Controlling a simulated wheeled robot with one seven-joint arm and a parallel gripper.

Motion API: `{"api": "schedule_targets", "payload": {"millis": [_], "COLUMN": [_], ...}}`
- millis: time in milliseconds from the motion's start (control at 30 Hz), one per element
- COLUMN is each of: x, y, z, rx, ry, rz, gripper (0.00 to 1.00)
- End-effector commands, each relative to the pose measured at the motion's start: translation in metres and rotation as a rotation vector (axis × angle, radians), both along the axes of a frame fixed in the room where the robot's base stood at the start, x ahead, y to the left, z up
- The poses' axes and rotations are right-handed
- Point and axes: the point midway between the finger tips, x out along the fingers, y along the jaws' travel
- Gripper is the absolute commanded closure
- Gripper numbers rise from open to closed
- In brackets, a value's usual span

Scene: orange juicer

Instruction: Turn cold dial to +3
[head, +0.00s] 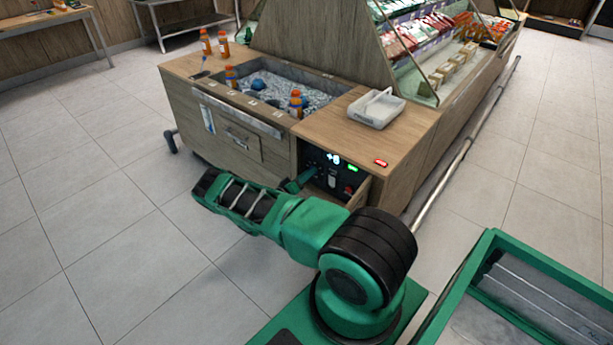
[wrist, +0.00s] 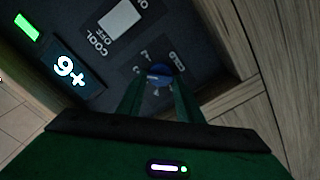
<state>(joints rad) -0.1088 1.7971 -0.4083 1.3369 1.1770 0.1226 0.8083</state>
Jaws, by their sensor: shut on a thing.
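A lit display (wrist: 68,72) next to the dial appears upside down in the wrist view and seems to read +6. In the head view the display (head: 333,159) glows on the control panel (head: 318,157) in the counter's open front bay. There my gripper (head: 311,173) reaches in from the left, and the dial is hidden behind it.
A white COOL switch (wrist: 120,18) and a green light (wrist: 27,26) sit near the dial. Wooden walls (wrist: 285,60) close in on the right. Above the bay, the wooden counter (head: 340,132) bears a white tray (head: 376,108). The tiled floor (head: 120,240) at left is clear.

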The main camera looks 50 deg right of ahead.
Motion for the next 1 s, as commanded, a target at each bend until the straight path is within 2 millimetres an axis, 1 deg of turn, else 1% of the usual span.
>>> {"api": "schedule_targets", "payload": {"millis": [33,300,333,367,400,667,767,867,1000], "x": [0.0,0.0,0.0,0.0,0.0,0.0,0.0,-0.001,-0.002], "y": [0.004,0.004,0.004,0.004,0.003,0.002,0.004,0.013,0.037], "z": [-0.007,-0.007,-0.007,-0.007,-0.007,-0.004,-0.003,-0.003,-0.004], "rx": [0.015,0.015,0.015,0.015,0.015,0.008,0.007,0.007,0.009], "ry": [0.002,0.002,0.002,0.002,0.002,0.001,0.002,0.001,0.003], "rz": [0.003,0.003,0.003,0.003,0.002,0.001,0.001,0.001,0.004], "gripper": [0.9,0.9,0.65,0.58,0.48,0.48,0.48,0.48,0.48]}}
